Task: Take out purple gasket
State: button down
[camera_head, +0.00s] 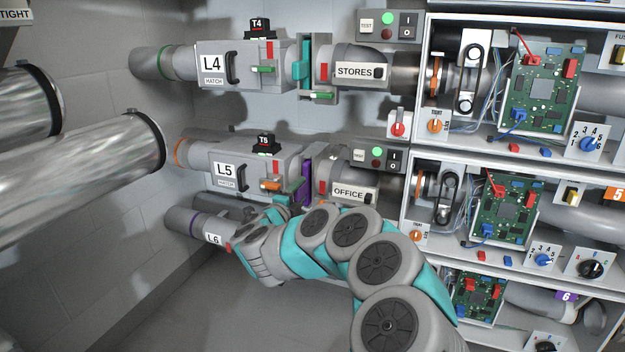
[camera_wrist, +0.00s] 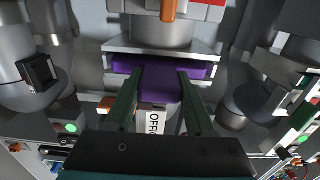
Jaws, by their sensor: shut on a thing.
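The purple gasket (camera_head: 306,181) stands upright in the L5 tube line, between the grey L5 hatch housing (camera_head: 226,168) and the OFFICE pipe section (camera_head: 348,191). In the wrist view the purple gasket (camera_wrist: 160,80) shows as a wide plate between grey flanges, with a purple block sticking out toward me. My gripper (camera_wrist: 158,88) has its two dark green fingers on either side of that block and is shut on it. In the head view my gripper is mostly hidden behind my arm, just below the L5 line.
The L4 line above holds a teal gasket (camera_head: 305,62). The L6 pipe (camera_head: 207,228) runs just below, close to my arm. Open cabinets with circuit boards (camera_head: 543,90) stand at the right. Large metal pipes (camera_head: 90,175) project at the left. Floor space below is clear.

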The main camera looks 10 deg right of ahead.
jog(key=shift+s+a, duration=0.4)
jog(key=shift+s, duration=0.05)
jog(key=shift+s+a, duration=0.2)
jog(key=shift+s, duration=0.15)
jog(key=b+v, duration=0.1)
jog(key=v, duration=0.7)
dwell(0.9)
